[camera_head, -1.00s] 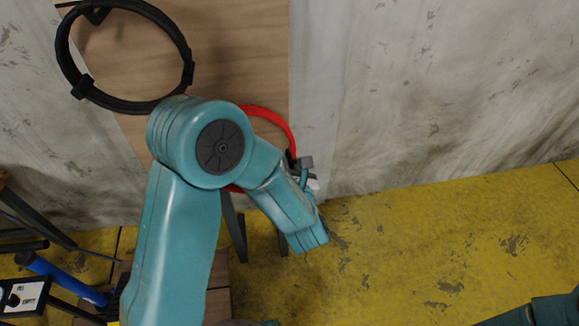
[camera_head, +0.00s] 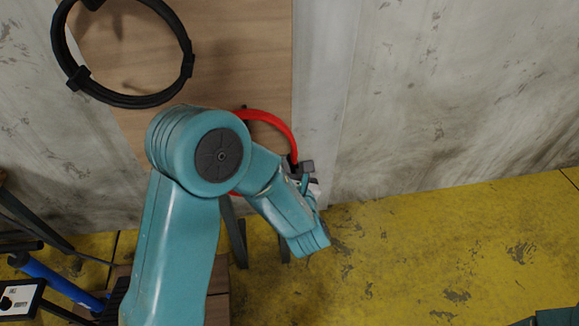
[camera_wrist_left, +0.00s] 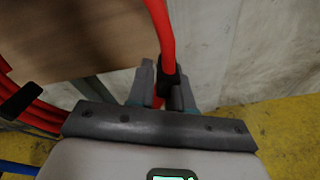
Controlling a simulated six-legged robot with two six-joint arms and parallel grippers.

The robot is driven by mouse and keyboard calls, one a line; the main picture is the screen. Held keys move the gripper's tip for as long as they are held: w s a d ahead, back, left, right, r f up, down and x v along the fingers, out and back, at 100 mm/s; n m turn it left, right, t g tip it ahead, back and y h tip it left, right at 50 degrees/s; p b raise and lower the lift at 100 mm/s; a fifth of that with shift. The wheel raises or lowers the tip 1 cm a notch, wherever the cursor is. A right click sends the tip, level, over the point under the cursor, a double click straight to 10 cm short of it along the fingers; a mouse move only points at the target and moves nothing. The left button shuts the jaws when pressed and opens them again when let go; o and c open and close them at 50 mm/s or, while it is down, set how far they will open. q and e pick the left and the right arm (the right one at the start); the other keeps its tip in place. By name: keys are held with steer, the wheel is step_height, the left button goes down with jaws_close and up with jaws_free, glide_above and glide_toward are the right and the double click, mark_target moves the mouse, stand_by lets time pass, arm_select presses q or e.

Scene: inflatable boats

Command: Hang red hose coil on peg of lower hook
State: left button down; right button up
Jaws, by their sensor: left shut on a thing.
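The red hose coil (camera_head: 271,120) shows as an arc against the wooden board, to the right of my left arm's elbow. Much of it is hidden behind that arm. My left gripper (camera_wrist_left: 167,92) is shut on the coil at a black band (camera_wrist_left: 169,80), and the red hose runs up from the jaws in the left wrist view. In the head view the gripper (camera_head: 303,168) is mostly covered by my own wrist. A small dark piece, perhaps the lower hook (camera_head: 244,107), shows at the coil's upper edge; whether the coil rests on it I cannot tell. My right gripper is out of view.
A black hose coil (camera_head: 128,99) hangs higher on the wooden board (camera_head: 240,50). A blue cylinder (camera_head: 55,281) lies at lower left.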

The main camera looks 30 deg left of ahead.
arm_select(q)
steer(key=shift+f, duration=0.25)
steer(key=c, duration=0.9)
jaws_free()
steer(key=shift+c, duration=0.2)
steer(key=shift+r, duration=0.1)
